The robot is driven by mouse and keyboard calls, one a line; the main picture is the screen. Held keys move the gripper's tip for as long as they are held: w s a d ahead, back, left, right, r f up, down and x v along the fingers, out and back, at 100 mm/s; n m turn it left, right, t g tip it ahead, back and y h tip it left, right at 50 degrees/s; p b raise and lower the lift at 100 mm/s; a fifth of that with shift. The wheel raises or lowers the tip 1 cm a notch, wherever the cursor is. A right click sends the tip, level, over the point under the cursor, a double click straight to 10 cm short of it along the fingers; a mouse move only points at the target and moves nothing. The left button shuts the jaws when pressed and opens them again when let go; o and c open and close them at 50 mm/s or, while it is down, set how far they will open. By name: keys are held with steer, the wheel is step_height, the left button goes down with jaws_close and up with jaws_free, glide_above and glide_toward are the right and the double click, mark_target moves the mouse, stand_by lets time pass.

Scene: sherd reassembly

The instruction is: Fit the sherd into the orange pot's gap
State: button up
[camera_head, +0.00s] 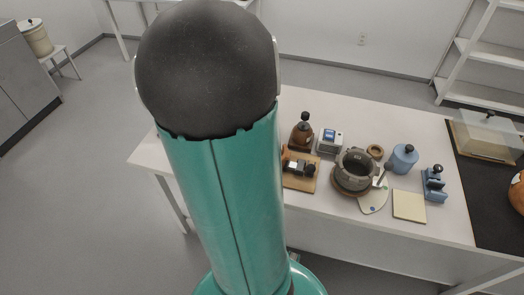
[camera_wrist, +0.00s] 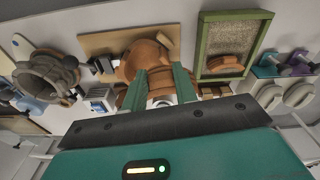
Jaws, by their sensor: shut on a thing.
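In the wrist view, the orange pot (camera_wrist: 141,62) stands on a wooden board just beyond my fingertips. My gripper (camera_wrist: 160,78) has two green fingers, shut on an orange-brown piece, apparently the sherd (camera_wrist: 160,88), which is partly hidden by the fingers and the palm. The piece is close to the pot's near side; I cannot tell whether they touch, and the gap is not clearly visible. In the head view my arm hides the gripper, the held piece and this pot.
A green-framed tray (camera_wrist: 203,48) holding an orange-brown fragment (camera_wrist: 223,63) is right of the pot. The grey ring-shaped vessel (camera_head: 356,169), blue canister (camera_head: 404,159), pale yellow block (camera_head: 409,206) and a knobbed brown object (camera_head: 302,132) crowd the white table (camera_head: 445,222). Another orange rounded object (camera_head: 517,193) is at the right edge.

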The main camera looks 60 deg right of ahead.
steer(key=shift+m, duration=0.8)
steer(key=shift+s+d+f, duration=0.15)
steer(key=shift+s+f, duration=0.55)
steer(key=shift+f, duration=1.35)
steer(key=shift+s+d+f, duration=0.2)
steer(key=shift+s+f, duration=0.55)
steer(key=shift+f, duration=1.35)
steer(key=shift+s+d+f, duration=0.15)
steer(key=shift+s+f, duration=0.55)
steer(key=shift+f, duration=1.35)
steer(key=shift+d+f, duration=0.1)
steer(key=shift+d, duration=0.1)
steer(key=shift+f, duration=0.3)
steer(key=o, duration=1.1)
